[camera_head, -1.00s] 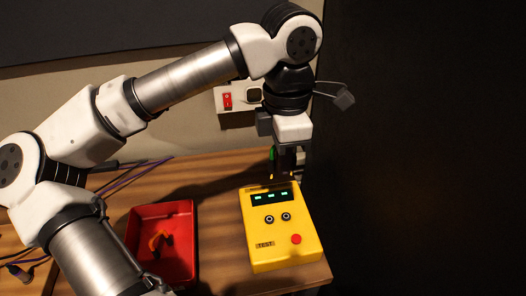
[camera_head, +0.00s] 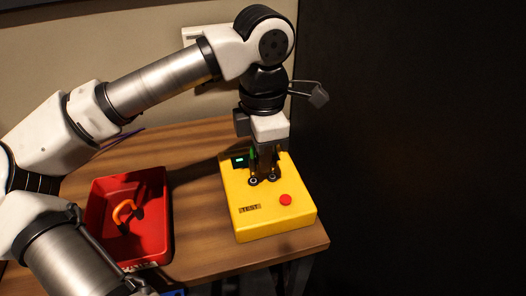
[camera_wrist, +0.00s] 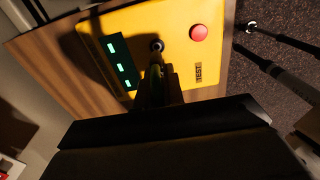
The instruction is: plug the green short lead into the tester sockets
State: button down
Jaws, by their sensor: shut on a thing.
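The yellow tester (camera_head: 293,221) sits on the wooden desk. It has a dark display with green readouts, a red button (camera_head: 285,199) and two round sockets (camera_head: 254,181). My gripper (camera_head: 263,166) points down above the tester, just behind the sockets in the head view. It is shut on the green short lead (camera_head: 252,155), which is mostly hidden by the fingers. In the wrist view a dark, greenish part of the lead (camera_wrist: 153,72) reaches close to one socket (camera_wrist: 157,45). I cannot tell whether its plugs touch or enter the sockets.
A red tray (camera_head: 158,225) left of the tester holds an orange lead (camera_head: 125,212). A dark panel (camera_head: 420,130) stands to the right. A wall plate (camera_head: 195,36) is behind my arm. The desk between tray and tester is clear.

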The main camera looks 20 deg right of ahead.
aim_at(263, 179)
jog(key=shift+f+b, duration=0.9)
jog(key=shift+f, duration=0.05)
jog(key=shift+f+b, duration=0.6)
jog(key=shift+b, duration=0.35)
dwell(2.0)
jog(key=c, duration=1.4)
grip_release()
jog(key=shift+c, duration=0.2)
notch_tip(263, 179, up, 14)
jog(key=shift+f+p, duration=0.1)
jog(key=shift+p, duration=0.2)
